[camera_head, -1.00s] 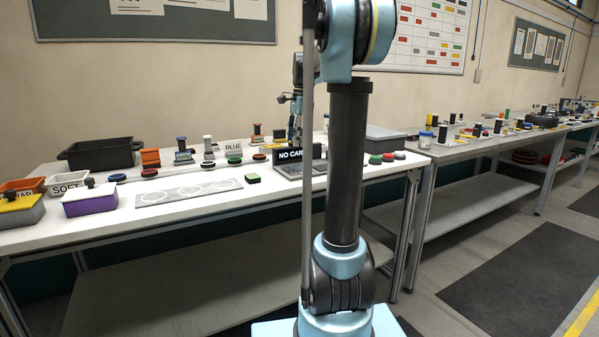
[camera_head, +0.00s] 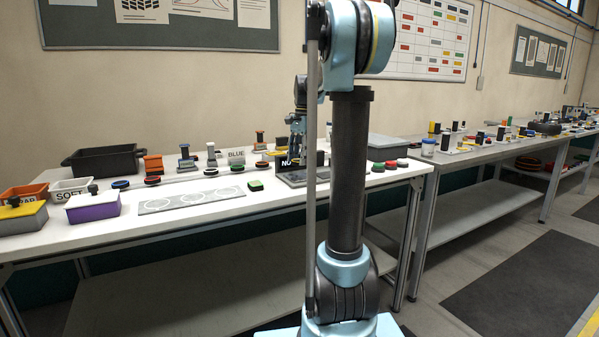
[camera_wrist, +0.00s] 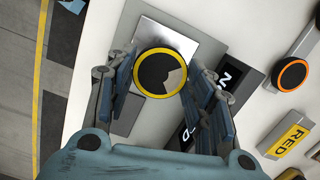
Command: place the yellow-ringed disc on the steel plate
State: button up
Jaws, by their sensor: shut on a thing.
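The yellow-ringed disc (camera_wrist: 146,72) is black with a bright yellow rim. It sits between the fingers of my gripper (camera_wrist: 160,76) in the wrist view, and the gripper is shut on it. The shiny steel plate (camera_wrist: 163,34) lies beneath, and the disc covers part of it in this view. I cannot tell whether the disc touches the plate or hangs just above it. In the head view my gripper (camera_head: 296,155) is low over the back right of the near bench, and the disc cannot be made out there.
A black "NO" sign (camera_wrist: 229,74) stands close beside my right finger. An orange-ringed disc (camera_wrist: 293,74) and a yellow RED label (camera_wrist: 291,140) lie farther right. Red and green discs sit right of the station in the head view. A grey panel with circles (camera_head: 190,199) lies left.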

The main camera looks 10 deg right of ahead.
aim_at(299, 176)
jog(key=shift+f, duration=2.35)
jog(key=o, duration=1)
jog(key=shift+o, duration=0.2)
jog(key=r, duration=0.4)
jog(key=d+r, duration=0.1)
jog(key=r, duration=0.7)
jog(key=shift+w+d, duration=0.15)
jog(key=shift+w, duration=0.25)
jog(key=s+f+n+t, duration=0.1)
jog(key=s+f+n, duration=0.5)
jog(key=s+f, duration=0.8)
jog(key=s+a+f+n+t+h, duration=0.1)
jog(key=s+f+n, duration=0.5)
jog(key=s+f, duration=0.9)
jog(key=s+t, duration=0.1)
jog(key=s, duration=0.5)
jog(key=shift+s+a, duration=0.2)
jog(key=shift+s, duration=0.15)
